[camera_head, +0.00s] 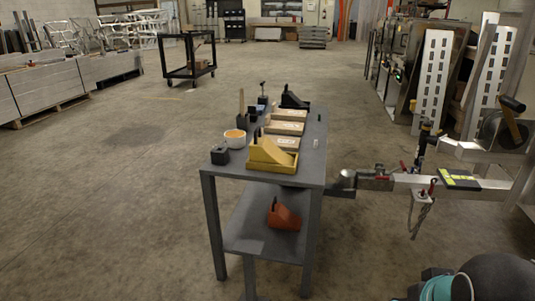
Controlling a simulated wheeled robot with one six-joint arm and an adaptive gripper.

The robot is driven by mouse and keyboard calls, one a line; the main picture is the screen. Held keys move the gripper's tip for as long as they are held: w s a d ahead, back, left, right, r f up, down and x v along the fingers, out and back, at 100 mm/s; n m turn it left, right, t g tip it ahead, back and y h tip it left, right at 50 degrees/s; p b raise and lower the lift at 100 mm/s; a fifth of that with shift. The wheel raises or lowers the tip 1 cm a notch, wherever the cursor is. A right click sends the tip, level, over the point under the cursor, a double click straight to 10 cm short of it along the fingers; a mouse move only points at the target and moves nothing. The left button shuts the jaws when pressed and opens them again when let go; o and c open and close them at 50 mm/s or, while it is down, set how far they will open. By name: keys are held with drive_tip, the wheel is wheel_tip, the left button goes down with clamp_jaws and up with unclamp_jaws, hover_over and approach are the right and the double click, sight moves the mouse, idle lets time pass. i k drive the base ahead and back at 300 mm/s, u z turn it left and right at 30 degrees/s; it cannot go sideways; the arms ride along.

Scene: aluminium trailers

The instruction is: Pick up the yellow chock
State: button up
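The yellow chock (268,151) is a wedge near the front end of the grey table's top (310,165). It sits in or on a low yellow tray-like base (287,167); I cannot tell whether the two are one piece. Its sloping face drops to the right. My gripper is not in view. Only part of my own arm, dark with a teal ring, shows at the bottom right corner, apart from the table.
Beside the chock are a white tub with orange contents (235,138), a small black block (220,154) and several tan boxes (284,128). An orange-red chock (283,215) lies on the lower shelf. A trailer hitch (375,181) juts toward the table's right side.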

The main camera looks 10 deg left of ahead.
sight(262, 149)
drive_tip(key=z, duration=0.2)
drive_tip(key=k, duration=0.4)
drive_tip(key=u, duration=1.05)
drive_tip(key=i, duration=1.4)
drive_tip(key=z, duration=0.8)
